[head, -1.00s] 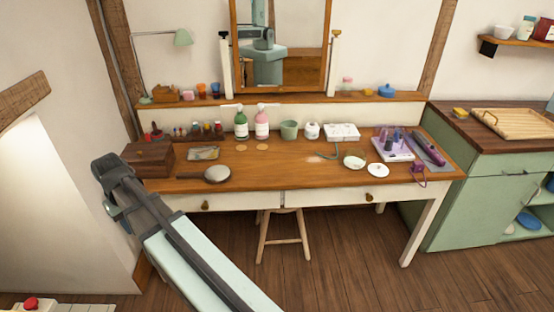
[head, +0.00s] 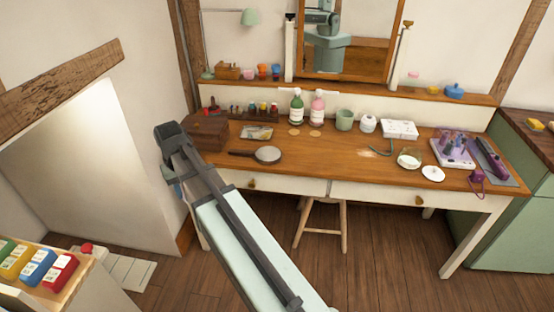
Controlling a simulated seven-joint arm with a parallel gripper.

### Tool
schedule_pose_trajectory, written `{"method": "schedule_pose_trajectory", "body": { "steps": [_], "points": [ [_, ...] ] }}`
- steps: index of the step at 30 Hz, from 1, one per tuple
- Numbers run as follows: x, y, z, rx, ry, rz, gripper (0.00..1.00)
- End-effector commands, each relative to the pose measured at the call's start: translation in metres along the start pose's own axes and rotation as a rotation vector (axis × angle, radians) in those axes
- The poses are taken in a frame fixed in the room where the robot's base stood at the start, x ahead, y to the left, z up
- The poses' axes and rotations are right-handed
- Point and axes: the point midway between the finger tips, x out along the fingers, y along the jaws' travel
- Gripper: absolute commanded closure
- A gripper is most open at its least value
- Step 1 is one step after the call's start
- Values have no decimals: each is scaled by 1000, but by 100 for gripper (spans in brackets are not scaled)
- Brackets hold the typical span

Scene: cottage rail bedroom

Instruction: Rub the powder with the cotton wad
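A pale, faint powder smear (head: 375,151) lies on the wooden dressing table (head: 350,178), right of its middle. A round pale open dish (head: 409,159) stands just right of the smear, with a white round lid (head: 433,174) beside it. I cannot make out a cotton wad for certain; what is inside the dish is too small to tell. Two flat tan discs (head: 295,132) lie in front of the pump bottles. My arm reaches up from the bottom to the table's left end; its gripper does not show.
A wooden box (head: 208,132), a hand mirror (head: 267,154), green and pink pump bottles (head: 297,106), a green cup (head: 344,120) and a white box (head: 399,130) stand on the table. A purple set (head: 453,150) is at right. A stool (head: 322,225) is underneath.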

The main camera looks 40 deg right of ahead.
Motion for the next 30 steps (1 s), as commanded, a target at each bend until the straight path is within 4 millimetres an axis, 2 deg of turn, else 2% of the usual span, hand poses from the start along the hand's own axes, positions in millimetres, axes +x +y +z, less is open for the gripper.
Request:
{"method": "schedule_pose_trajectory", "body": {
  "steps": [5,8,11,30],
  "points": [
    [0,4,0,6,0,0,90],
    [0,14,0,23,0,0,90],
    [0,35,1,56,0,0,90],
    [4,218,30,356,-8,-1,90]
  ]
}}
